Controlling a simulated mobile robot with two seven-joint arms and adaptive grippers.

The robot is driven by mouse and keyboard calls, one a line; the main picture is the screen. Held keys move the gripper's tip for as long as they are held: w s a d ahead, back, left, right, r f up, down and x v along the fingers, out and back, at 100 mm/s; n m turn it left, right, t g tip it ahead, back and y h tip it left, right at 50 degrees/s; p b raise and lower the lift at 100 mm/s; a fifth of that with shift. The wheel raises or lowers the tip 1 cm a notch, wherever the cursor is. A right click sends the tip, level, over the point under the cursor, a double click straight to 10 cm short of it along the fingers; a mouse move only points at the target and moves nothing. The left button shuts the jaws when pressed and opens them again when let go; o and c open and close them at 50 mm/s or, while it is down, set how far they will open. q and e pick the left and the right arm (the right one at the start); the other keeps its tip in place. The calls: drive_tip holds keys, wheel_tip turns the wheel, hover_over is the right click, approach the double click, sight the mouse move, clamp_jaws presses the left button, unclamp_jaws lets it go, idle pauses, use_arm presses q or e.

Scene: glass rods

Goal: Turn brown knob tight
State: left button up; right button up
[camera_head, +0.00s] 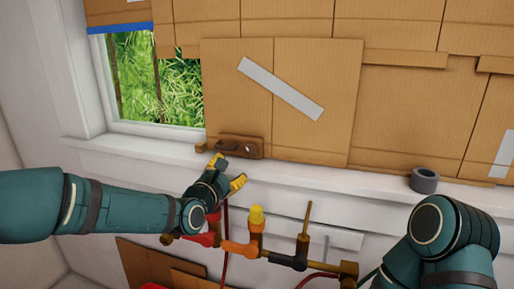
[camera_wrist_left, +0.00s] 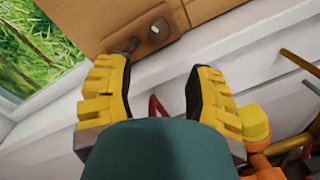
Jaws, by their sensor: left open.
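A brown wooden block (camera_head: 241,146) sits on the window sill against the cardboard. It carries a small round knob-like piece with a pale centre and a dark peg to its left. In the left wrist view the block's round piece (camera_wrist_left: 155,29) and dark peg (camera_wrist_left: 126,46) lie just beyond the fingers. My left gripper (camera_head: 228,174) has yellow fingers and is open and empty, short of the block. It also shows in the left wrist view (camera_wrist_left: 159,75), with a wide gap between its fingers. I cannot tell for sure which part is the brown knob.
A pipe assembly with a yellow cap (camera_head: 256,214) and a brown upright rod (camera_head: 306,222) stands below the sill, close to my left gripper. A grey tape roll (camera_head: 424,180) rests on the sill at right. Cardboard (camera_head: 330,120) covers the wall above the sill. My right arm is at lower right.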

sight(249, 151)
use_arm(q)
drive_tip(key=x, duration=1.3)
drive_tip(key=shift+w+d+r, duration=0.1)
drive_tip(key=shift+w+d, duration=0.05)
drive_tip(key=shift+w, duration=0.25)
drive_tip(key=c, duration=0.9)
